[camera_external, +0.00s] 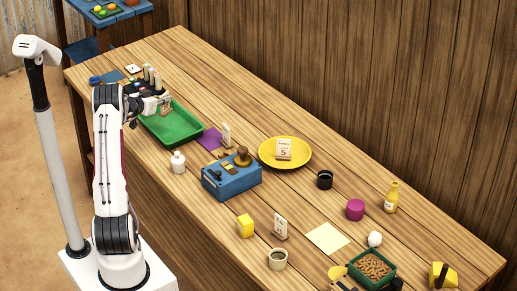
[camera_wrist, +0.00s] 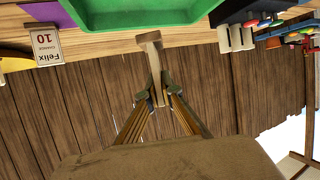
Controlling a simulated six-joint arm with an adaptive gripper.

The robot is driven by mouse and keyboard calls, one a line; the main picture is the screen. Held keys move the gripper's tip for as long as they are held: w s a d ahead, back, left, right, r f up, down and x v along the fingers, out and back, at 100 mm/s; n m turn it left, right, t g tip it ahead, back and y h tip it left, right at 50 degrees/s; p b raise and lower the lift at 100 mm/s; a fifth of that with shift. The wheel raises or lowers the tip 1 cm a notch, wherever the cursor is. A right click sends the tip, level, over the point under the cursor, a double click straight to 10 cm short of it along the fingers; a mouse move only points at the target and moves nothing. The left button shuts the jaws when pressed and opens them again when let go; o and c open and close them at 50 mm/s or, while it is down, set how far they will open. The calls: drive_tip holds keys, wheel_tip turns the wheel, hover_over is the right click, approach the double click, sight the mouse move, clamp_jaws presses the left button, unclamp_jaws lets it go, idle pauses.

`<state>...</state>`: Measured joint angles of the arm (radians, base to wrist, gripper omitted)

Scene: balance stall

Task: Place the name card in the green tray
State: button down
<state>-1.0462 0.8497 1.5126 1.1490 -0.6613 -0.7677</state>
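The green tray (camera_external: 178,126) lies on the wooden table in front of my arm. My gripper (camera_external: 160,103) is above the tray's far-left end in the external view. It is shut on a small pale card (camera_external: 166,106), held upright; its writing is too small to read. In the wrist view my gripper (camera_wrist: 157,98) pinches the card (camera_wrist: 150,44), seen nearly edge-on, with the green tray (camera_wrist: 140,18) behind it. I cannot tell whether the card touches the tray floor.
A Felix card marked 10 (camera_wrist: 46,43) stands by the purple cloth (camera_external: 209,139). A card marked 5 (camera_external: 283,149) is on the yellow plate (camera_external: 264,158). Another card (camera_external: 280,227) stands nearer the front. A dark rack (camera_external: 143,84) sits beyond the tray; a blue box (camera_external: 232,181) stands right of it.

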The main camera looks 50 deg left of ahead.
sight(162, 113)
drive_tip(key=shift+f, duration=3.1)
drive_tip(key=shift+f, duration=1.85)
drive_tip(key=shift+f, duration=0.15)
drive_tip(key=c, duration=2.2)
unclamp_jaws()
drive_tip(key=shift+c, duration=0.2)
drive_tip(key=shift+s+r, duration=0.15)
drive_tip(key=shift+r, duration=0.05)
drive_tip(key=shift+s+d+r, duration=0.1)
drive_tip(key=shift+s, duration=0.05)
drive_tip(key=v, duration=1.1)
drive_tip(key=shift+s, duration=0.15)
